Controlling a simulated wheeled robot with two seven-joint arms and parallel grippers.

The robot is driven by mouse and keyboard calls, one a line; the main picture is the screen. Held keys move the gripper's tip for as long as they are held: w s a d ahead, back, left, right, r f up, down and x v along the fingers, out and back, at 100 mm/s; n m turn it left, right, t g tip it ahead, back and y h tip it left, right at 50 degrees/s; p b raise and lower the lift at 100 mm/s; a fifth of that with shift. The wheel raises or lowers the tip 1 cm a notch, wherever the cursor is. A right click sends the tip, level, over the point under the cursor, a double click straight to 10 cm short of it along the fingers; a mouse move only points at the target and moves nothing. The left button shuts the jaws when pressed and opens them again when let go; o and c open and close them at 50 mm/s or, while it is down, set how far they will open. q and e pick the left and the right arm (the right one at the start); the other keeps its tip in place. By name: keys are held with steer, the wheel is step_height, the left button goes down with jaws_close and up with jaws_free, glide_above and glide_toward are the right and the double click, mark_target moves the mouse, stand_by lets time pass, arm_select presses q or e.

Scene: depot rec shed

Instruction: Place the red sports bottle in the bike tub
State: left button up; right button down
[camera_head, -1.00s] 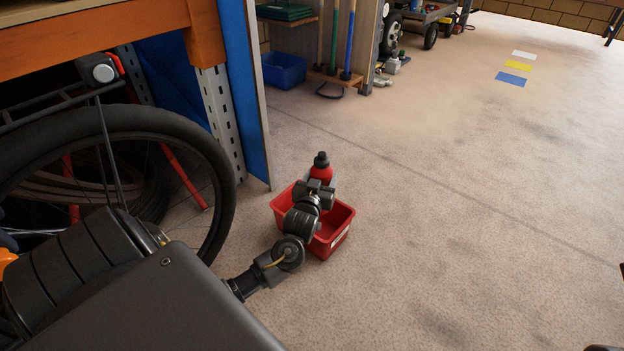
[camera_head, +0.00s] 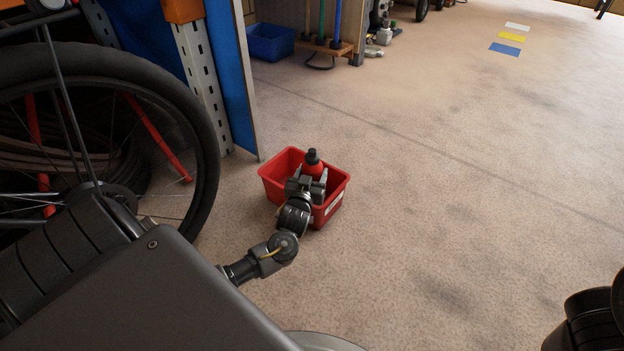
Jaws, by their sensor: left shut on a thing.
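The red sports bottle (camera_head: 314,164) has a black cap and stands roughly upright within the outline of the red tub (camera_head: 334,208), which sits on the floor. My left gripper (camera_head: 307,180) is shut on the bottle, and the gripper hides its lower part. I cannot tell whether the bottle touches the tub floor. The tub has a white label on its front right side, and no other content shows in it. My right arm shows at the lower right edge, but its gripper is out of view.
A bicycle wheel (camera_head: 207,150) stands left of the tub under an orange-beamed rack. A blue panel (camera_head: 229,70) ends just behind the tub. A blue bin (camera_head: 270,43) stands further back. The concrete floor (camera_head: 450,180) to the right is clear.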

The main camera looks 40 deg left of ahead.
arm_select(q)
step_height(320, 180, down, 4)
steer(key=b, duration=0.3)
steer(key=shift+r, duration=0.15)
steer(key=o, duration=1.6)
steer(key=shift+o, duration=0.2)
steer(key=p+v, duration=0.5)
steer(key=v, duration=0.2)
steer(key=shift+s, duration=0.25)
steer(key=shift+d, duration=0.1)
